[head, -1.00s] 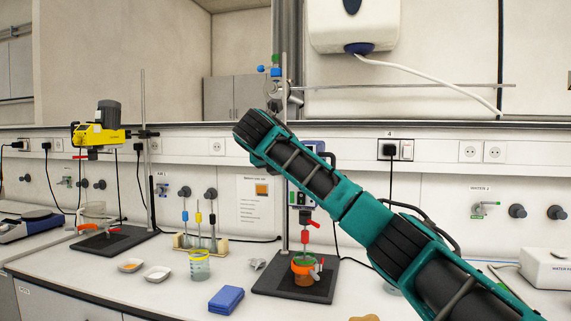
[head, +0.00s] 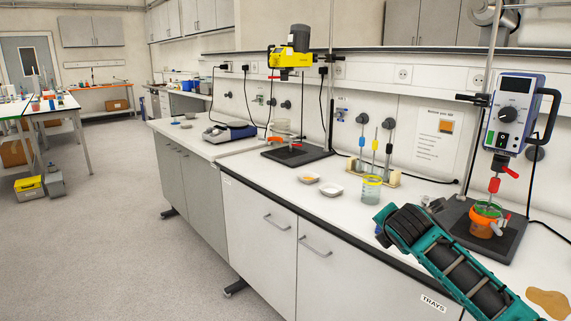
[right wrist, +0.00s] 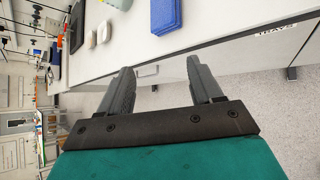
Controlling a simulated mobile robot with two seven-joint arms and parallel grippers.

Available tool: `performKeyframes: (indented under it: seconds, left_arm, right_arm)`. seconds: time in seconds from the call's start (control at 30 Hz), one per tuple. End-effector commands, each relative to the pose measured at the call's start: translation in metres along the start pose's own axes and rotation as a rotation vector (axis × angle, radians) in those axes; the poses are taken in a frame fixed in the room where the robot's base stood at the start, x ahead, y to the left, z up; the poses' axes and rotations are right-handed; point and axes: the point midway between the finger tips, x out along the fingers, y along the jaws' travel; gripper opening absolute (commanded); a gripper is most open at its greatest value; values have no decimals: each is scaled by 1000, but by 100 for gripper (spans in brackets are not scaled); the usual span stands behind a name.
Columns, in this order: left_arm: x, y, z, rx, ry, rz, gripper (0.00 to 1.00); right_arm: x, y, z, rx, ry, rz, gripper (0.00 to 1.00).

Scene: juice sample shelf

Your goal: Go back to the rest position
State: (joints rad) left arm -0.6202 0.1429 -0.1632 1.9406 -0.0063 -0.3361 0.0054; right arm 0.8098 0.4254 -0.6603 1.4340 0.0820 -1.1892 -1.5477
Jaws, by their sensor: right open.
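My right gripper (right wrist: 160,68) is open and empty in the right wrist view, with its two dark fingers well apart. It hangs in the air in front of the bench edge, with the cabinet fronts and grey floor behind it. In the head view my teal and black right arm reaches in from the lower right, over the front of the white bench (head: 250,172). Its gripper cannot be made out there. My left gripper is in neither view.
An orange pot (head: 484,224) stands under a blue-grey stirrer (head: 514,112). A glass beaker (head: 371,190) and white dishes (head: 331,190) are on the bench. A blue block (right wrist: 165,14) lies near the edge. A yellow stirrer (head: 291,60) stands farther back. Open floor (head: 120,230) is at left.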

Motion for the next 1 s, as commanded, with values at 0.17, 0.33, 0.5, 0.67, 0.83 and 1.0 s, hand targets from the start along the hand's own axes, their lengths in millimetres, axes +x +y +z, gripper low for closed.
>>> performKeyframes:
  seconds: [0.17,0.33,0.5,0.67,0.83,1.0]
  left_arm:
    - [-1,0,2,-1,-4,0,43]
    - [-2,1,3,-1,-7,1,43]
    - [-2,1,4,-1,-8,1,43]
    - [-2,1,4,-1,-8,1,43]
    - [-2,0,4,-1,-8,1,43]
    - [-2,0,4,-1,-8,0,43]
  right_arm:
    - [2,-52,-101,335,176,45,65]
    - [-15,-102,-174,696,314,39,65]
    - [-44,-155,-226,1076,410,-8,65]
    - [-80,-207,-259,1439,453,-72,65]
    - [-119,-258,-274,1782,450,-132,65]
    - [-147,-289,-277,1995,427,-163,65]
